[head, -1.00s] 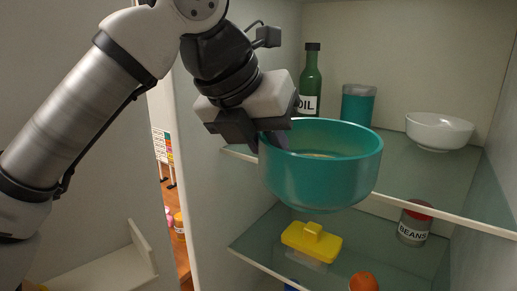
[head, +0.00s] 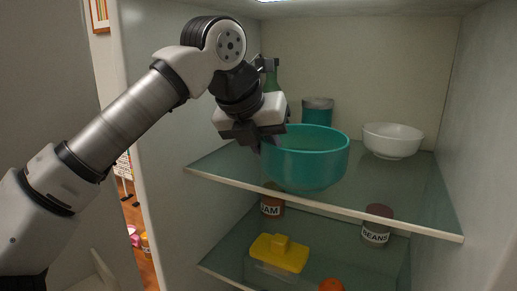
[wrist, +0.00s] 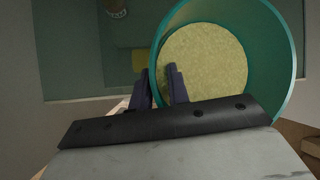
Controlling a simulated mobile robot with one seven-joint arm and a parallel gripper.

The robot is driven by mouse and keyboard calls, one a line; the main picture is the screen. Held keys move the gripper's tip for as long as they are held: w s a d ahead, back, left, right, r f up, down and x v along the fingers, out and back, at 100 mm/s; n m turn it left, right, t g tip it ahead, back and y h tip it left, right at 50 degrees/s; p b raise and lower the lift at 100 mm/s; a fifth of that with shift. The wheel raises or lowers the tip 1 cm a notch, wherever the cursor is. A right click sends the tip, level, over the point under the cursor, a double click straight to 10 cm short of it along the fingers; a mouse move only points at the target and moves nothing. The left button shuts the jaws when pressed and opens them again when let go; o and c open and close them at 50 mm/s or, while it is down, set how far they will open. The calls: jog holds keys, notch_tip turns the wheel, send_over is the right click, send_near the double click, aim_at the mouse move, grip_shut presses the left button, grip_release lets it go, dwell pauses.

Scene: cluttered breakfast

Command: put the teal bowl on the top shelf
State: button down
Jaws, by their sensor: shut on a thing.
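The teal bowl (head: 308,168) is upright in the head view, in front of and overlapping the upper glass shelf (head: 217,168). I cannot tell whether its base touches the glass. My gripper (head: 264,138) is shut on the bowl's left wall. In the wrist view, one finger of my gripper (wrist: 162,88) is inside the bowl (wrist: 286,62) and the other is outside. A pale yellowish filling or bottom shows inside the bowl.
On the upper shelf stand a white bowl (head: 392,141), a teal canister with a grey lid (head: 317,113) and a green bottle (head: 272,80), partly hidden by my arm. The lower shelf holds a jam jar (head: 271,203), a beans can (head: 376,227), a yellow dish (head: 279,254) and an orange object (head: 331,285).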

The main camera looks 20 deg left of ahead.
jog(key=shift+w+d+f+p, duration=0.1)
jog(key=shift+w+f+p, duration=0.1)
jog(key=shift+w, duration=0.8)
jog(key=shift+w+f+p, duration=0.1)
jog(key=shift+w+p, duration=0.05)
jog(key=shift+w, duration=0.9)
jog(key=shift+w+d+f+p, duration=0.1)
jog(key=shift+w+p, duration=0.1)
jog(key=shift+w, duration=0.8)
jog(key=shift+f+b, duration=0.5)
jog(key=shift+f, duration=0.15)
jog(key=c, duration=0.7)
grip_release()
jog(key=shift+a, duration=0.1)
jog(key=shift+r, duration=0.15)
jog(key=p+v, duration=0.1)
jog(key=v, duration=0.1)
jog(key=p+v, duration=0.1)
jog(key=v, duration=0.1)
jog(key=p+v, duration=0.1)
jog(key=v, duration=0.1)
jog(key=shift+w+d+r, duration=0.25)
jog(key=shift+d, duration=0.1)
jog(key=s+b, duration=0.3)
jog(key=s, duration=1)
jog(key=shift+s+a, duration=0.15)
jog(key=shift+a, duration=0.05)
jog(key=shift+r, duration=0.15)
